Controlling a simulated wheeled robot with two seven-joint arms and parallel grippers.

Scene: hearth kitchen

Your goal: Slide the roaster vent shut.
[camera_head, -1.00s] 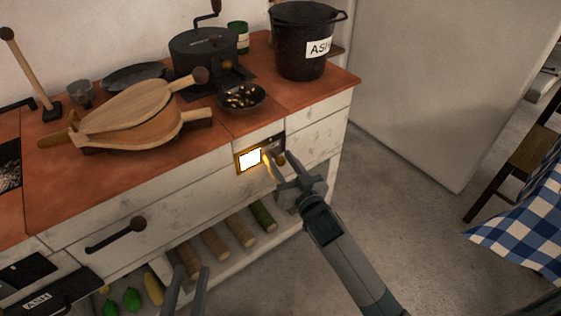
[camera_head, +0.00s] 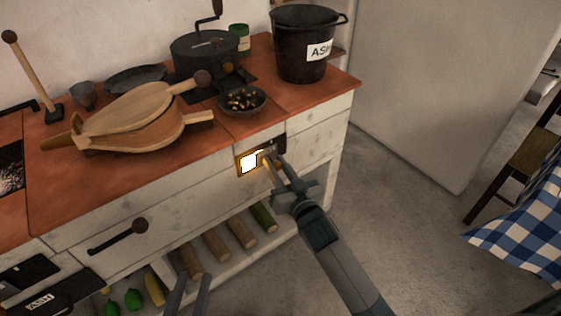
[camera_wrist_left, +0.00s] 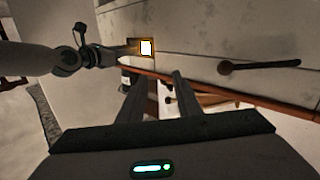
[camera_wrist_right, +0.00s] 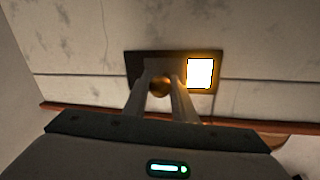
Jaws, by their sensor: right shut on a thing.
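The roaster vent (camera_head: 248,162) is a dark-framed slot in the white counter front, with a bright glowing opening on its left part. In the right wrist view the vent (camera_wrist_right: 215,55) shows its opening at the right, partly uncovered beside the slider plate. My right gripper (camera_head: 267,159) is shut on the slider's round brass knob (camera_wrist_right: 160,87), with one finger on each side. My left gripper (camera_head: 187,295) is low in front of the counter, away from the vent; its fingers (camera_wrist_left: 155,85) stand apart with nothing between them.
Bellows (camera_head: 140,120), a bowl of dark pieces (camera_head: 243,101), a black roaster (camera_head: 205,55) and an ash bucket (camera_head: 305,45) stand on the red top. A drawer handle (camera_head: 118,237) sticks out at left. Logs (camera_head: 215,245) lie on the shelf below.

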